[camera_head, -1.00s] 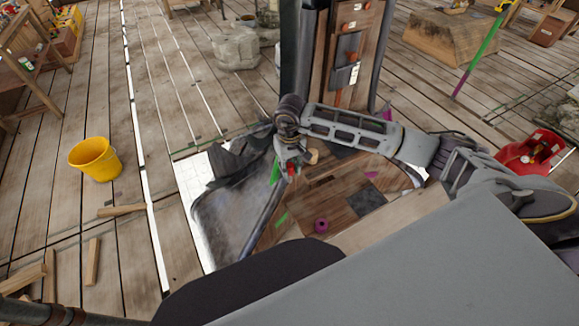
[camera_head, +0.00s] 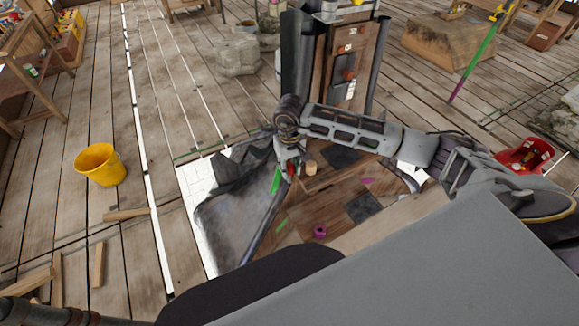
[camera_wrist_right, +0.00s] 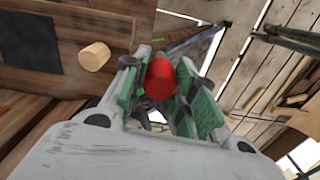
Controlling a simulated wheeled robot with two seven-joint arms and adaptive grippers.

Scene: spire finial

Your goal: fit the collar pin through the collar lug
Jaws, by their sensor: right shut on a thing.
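My right gripper (camera_head: 288,168) hangs over the wooden work surface (camera_head: 325,205) in the middle of the head view. In the right wrist view its green-padded fingers (camera_wrist_right: 160,95) are shut on a red cylinder, which looks like the collar pin (camera_wrist_right: 159,80). The red pin (camera_head: 291,170) is only a small spot in the head view. A pale wooden peg (camera_head: 311,168) stands just right of the gripper; it also shows in the wrist view (camera_wrist_right: 94,56), apart from the pin. I cannot make out the collar lug. My left gripper is not in view.
A tall dark-sided cabinet (camera_head: 338,62) stands behind the work surface. A purple ring (camera_head: 319,232) and dark square patches (camera_head: 364,207) lie on the surface. A yellow bucket (camera_head: 100,165) and loose wood pieces (camera_head: 98,262) are on the plank floor at left. A red container (camera_head: 525,155) is at right.

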